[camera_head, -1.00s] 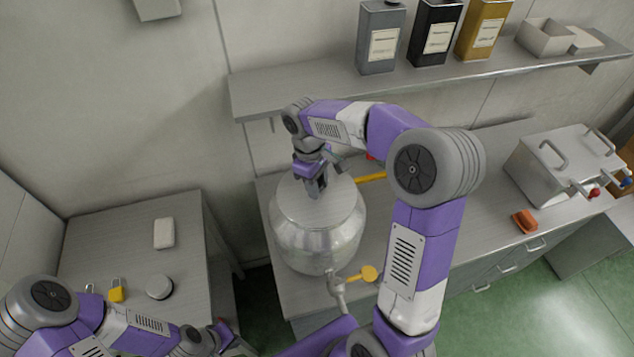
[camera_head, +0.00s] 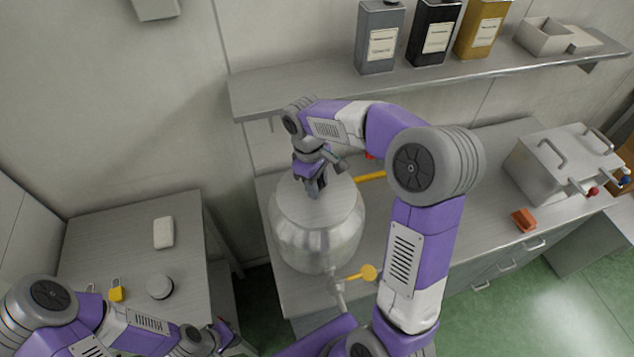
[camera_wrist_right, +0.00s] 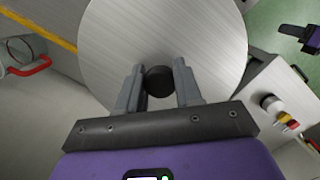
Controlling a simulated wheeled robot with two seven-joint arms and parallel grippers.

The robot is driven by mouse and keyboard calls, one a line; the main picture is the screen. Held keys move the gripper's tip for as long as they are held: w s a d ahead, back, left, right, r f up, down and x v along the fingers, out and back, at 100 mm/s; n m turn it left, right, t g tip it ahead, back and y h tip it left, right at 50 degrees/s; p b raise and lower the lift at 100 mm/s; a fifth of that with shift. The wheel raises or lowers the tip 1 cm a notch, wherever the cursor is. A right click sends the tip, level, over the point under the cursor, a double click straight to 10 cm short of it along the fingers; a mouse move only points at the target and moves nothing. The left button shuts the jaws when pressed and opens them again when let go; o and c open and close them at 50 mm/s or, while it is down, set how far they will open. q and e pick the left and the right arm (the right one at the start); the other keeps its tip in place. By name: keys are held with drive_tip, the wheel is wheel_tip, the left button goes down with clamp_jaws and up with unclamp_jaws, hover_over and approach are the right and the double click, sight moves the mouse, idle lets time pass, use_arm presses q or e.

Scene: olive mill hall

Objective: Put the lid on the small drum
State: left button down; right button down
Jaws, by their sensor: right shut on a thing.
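The small drum (camera_head: 318,243) is a round silver vessel with a tap low on its front, standing on the grey counter. The lid (camera_head: 335,208) is a flat grey disc at the drum's top; I cannot tell whether it rests fully on the rim. My right gripper (camera_head: 315,190) is above the lid, pointing down. In the right wrist view its fingers (camera_wrist_right: 159,85) are shut on the lid's black knob (camera_wrist_right: 158,80), and the lid (camera_wrist_right: 165,35) hides the drum. My left gripper (camera_head: 222,343) is low at the left, away from the drum; its fingers are unclear.
A shelf (camera_head: 300,92) with several tins runs above the counter. A metal box (camera_head: 560,160) and an orange object (camera_head: 523,220) are at the right. A side table (camera_head: 130,235) at the left holds a white block (camera_head: 164,232), a padlock (camera_head: 117,290) and a round item (camera_head: 159,287).

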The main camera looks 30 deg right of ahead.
drive_tip(key=shift+f+b, duration=0.35)
drive_tip(key=shift+f, duration=0.25)
drive_tip(key=c, duration=1)
unclamp_jaws()
drive_tip(key=shift+c, duration=0.2)
drive_tip(key=shift+r, duration=0.15)
drive_tip(key=r+p, duration=0.4)
drive_tip(key=r, duration=0.1)
drive_tip(key=w+r+p, duration=0.1)
drive_tip(key=r+p, duration=0.2)
drive_tip(key=shift+a, duration=0.3)
drive_tip(key=shift+w+a+r, duration=0.1)
drive_tip(key=shift+r, duration=0.6)
drive_tip(key=shift+w+a+r, duration=0.1)
drive_tip(key=shift+r, duration=0.55)
drive_tip(key=shift+d, duration=0.1)
